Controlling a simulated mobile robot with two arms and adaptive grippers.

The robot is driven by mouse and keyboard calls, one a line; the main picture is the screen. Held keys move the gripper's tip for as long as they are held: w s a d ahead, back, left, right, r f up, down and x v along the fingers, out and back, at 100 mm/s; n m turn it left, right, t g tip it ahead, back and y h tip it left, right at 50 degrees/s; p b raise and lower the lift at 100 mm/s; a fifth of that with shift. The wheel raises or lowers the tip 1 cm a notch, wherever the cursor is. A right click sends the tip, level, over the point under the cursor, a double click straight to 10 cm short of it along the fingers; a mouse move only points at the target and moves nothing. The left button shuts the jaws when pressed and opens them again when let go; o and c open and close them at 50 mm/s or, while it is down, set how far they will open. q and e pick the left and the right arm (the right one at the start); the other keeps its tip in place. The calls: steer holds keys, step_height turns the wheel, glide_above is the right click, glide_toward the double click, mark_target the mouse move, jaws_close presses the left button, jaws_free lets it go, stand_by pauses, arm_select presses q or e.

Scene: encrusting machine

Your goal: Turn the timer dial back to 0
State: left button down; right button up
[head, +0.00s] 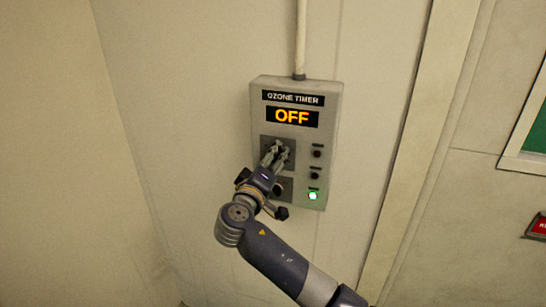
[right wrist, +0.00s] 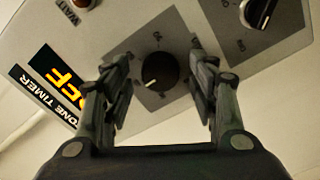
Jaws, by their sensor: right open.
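The ozone timer box (head: 333,130) hangs on the wall, and its display (head: 292,117) reads OFF in orange. In the right wrist view the black round timer dial (right wrist: 160,70) with a white pointer mark sits on a grey square plate (right wrist: 150,40). My right gripper (right wrist: 160,78) is open, with one finger on each side of this dial and visible gaps between. In the head view my right gripper (head: 276,153) is in front of the box's upper plate and hides the dial. My left gripper is out of view.
A second black dial (right wrist: 259,13) is on another plate at the upper right of the right wrist view. The box's right column has two dark lamps and a lit green one (head: 313,196). A conduit (head: 300,40) rises above it.

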steer(key=shift+w, duration=0.1)
steer(key=c, duration=1.1)
